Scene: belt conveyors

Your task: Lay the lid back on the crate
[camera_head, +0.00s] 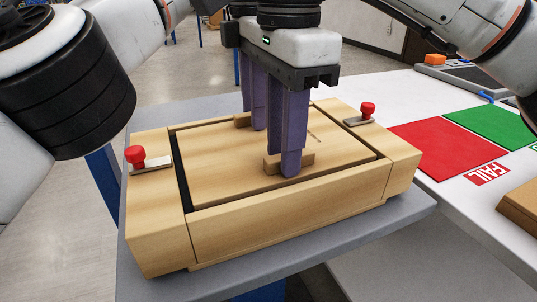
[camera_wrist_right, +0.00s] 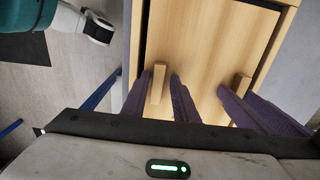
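The wooden crate (camera_head: 157,220) stands on a grey table. Its pale wooden lid (camera_head: 225,165) lies level within the crate's frame, with a dark gap along the left edge. I cannot tell whether it rests fully. My right gripper (camera_head: 283,160) has its purple fingers down on both sides of the lid's near handle (camera_head: 308,159). Finger contact is unclear.
Red-knobbed clamps stand on the crate's left (camera_head: 137,157) and right (camera_head: 367,110) sides. A white table at right carries a red FAIL mat (camera_head: 445,148), a green mat (camera_head: 495,125) and a brown box (camera_head: 520,208). Open floor lies to the left.

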